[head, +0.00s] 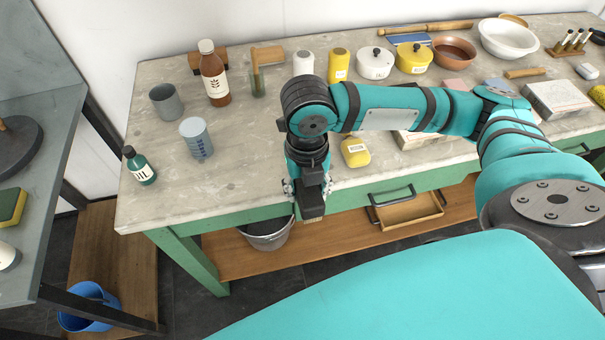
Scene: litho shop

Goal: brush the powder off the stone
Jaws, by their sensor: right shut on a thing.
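My right gripper (311,205) points down at the front edge of the worktable (240,180). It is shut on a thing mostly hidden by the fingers. Only a small tan edge, perhaps brush bristles (313,220), shows below them. I cannot make out for certain the stone or any powder. A pale flat block (558,99) lies at the right of the table, and another pale block (415,140) is partly hidden behind my right arm. My left gripper is not in view.
A brown bottle (214,80), a grey cup (166,103), a blue-grey beaker (196,138) and a green bottle (139,166) stand at the left. A small yellow container (355,152) is right of the gripper. A metal bucket (268,236) stands below. The table's front left is clear.

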